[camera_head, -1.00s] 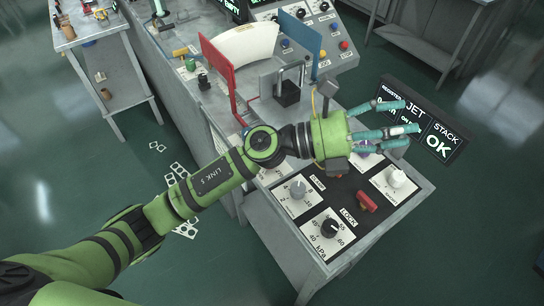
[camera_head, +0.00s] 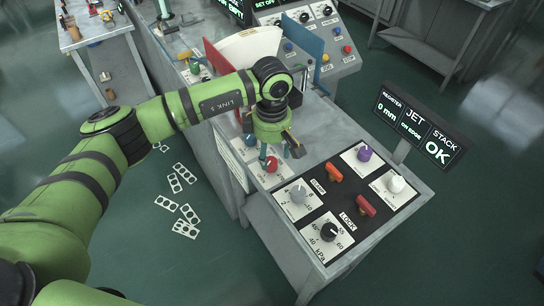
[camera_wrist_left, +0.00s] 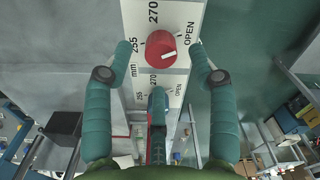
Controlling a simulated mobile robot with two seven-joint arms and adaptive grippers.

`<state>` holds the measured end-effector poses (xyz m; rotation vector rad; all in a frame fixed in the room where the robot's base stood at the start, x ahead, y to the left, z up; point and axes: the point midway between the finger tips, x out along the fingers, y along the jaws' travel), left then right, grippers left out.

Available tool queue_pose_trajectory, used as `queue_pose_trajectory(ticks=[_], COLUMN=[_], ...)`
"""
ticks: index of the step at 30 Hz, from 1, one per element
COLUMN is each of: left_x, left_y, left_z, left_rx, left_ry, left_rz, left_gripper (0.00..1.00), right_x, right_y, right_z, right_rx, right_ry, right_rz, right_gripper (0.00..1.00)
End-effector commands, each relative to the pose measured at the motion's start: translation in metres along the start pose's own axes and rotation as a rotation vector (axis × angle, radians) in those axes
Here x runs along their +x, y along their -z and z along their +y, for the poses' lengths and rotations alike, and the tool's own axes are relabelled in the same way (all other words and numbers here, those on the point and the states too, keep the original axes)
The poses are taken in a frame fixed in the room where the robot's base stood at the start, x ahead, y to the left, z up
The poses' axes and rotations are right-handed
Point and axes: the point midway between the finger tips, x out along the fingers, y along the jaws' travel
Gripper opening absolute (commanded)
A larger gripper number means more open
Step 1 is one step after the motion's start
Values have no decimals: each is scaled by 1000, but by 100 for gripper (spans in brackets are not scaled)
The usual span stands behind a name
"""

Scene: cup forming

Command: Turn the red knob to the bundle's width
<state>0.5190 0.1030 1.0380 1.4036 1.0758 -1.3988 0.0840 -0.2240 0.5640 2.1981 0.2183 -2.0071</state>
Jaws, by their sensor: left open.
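My left gripper (camera_head: 278,153) hangs fingers down above the knob. In the wrist view its open fingers (camera_wrist_left: 160,48) stand on both sides of the knob, apart from it. The white curved bundle (camera_head: 247,48) stands between a red plate (camera_head: 219,58) and a blue plate (camera_head: 301,42), partly hidden by my arm.
A blue knob (camera_head: 249,140) is beside the red one. A control panel with a grey knob (camera_head: 298,192), a black knob (camera_head: 329,231), a purple knob (camera_head: 364,153) and red-orange switches lies to the right. A display (camera_head: 419,128) reads REGISTER 0 mm, STACK OK.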

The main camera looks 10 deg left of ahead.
Motion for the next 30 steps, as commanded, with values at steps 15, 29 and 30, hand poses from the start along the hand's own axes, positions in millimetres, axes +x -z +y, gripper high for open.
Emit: queue_pose_trajectory(ticks=[15,29,30], left_x=[40,40,40], left_y=[-1,-2,-3], left_z=[0,0,0], left_rx=[0,-1,-4], left_ry=[-1,0,0], left_rz=[-4,-6,-7], left_gripper=[58,3,3], right_x=[-20,-19,-18], right_y=[2,2,2], right_z=[0,0,0], right_rx=[0,-1,-1], right_ry=[0,1,1], right_rz=[1,1,1], right_gripper=[40,40,40])
